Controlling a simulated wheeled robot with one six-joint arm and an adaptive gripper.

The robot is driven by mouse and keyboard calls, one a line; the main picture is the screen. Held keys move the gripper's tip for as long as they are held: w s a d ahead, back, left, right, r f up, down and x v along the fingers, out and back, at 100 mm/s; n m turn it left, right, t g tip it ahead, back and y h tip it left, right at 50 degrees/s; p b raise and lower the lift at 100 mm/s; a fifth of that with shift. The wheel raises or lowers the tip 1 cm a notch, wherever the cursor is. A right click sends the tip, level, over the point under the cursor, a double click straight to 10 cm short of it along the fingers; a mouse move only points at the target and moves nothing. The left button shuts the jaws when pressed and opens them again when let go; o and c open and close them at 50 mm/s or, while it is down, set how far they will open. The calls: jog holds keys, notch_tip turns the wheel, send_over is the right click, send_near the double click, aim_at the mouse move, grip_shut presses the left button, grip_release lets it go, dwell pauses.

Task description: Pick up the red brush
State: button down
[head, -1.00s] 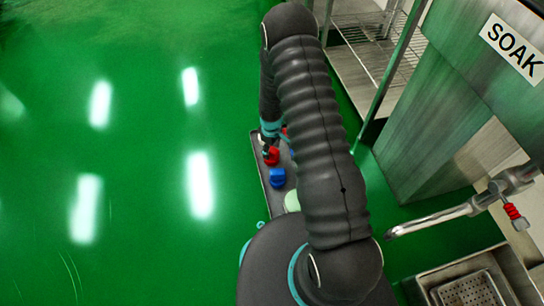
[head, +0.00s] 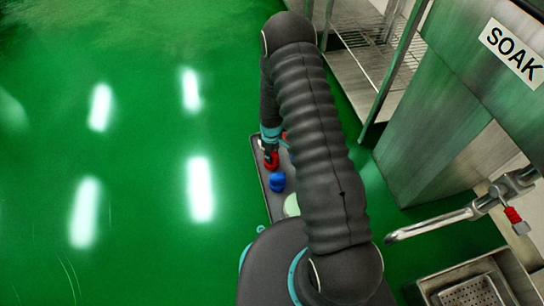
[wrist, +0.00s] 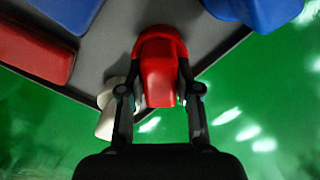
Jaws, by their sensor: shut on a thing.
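The red brush (wrist: 158,62) is between the two fingers of my gripper (wrist: 160,92) in the wrist view, near the edge of a grey tray (wrist: 115,45). The fingers are shut on its red body from both sides. In the head view the red brush (head: 271,160) shows at the tip of my arm, over the tray's (head: 262,178) left part. My gripper (head: 270,152) is small there and partly hidden by the arm. I cannot tell whether the brush still touches the tray.
A blue object (head: 277,182) sits on the tray close to the brush. The wrist view shows a red block (wrist: 35,50), blue items (wrist: 255,12) and a pale piece (wrist: 108,115) nearby. A metal rack (head: 375,55) and a faucet (head: 440,220) stand at the right. Green floor at left is clear.

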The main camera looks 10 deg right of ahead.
jog(key=shift+r, duration=0.7)
notch_tip(320, 180, up, 3)
jog(key=shift+r, duration=0.1)
jog(key=s+d+r+p, duration=0.1)
jog(key=s+d+r, duration=0.5)
jog(key=s+d, duration=0.2)
jog(key=shift+s+r, duration=0.2)
jog(key=shift+s, duration=0.05)
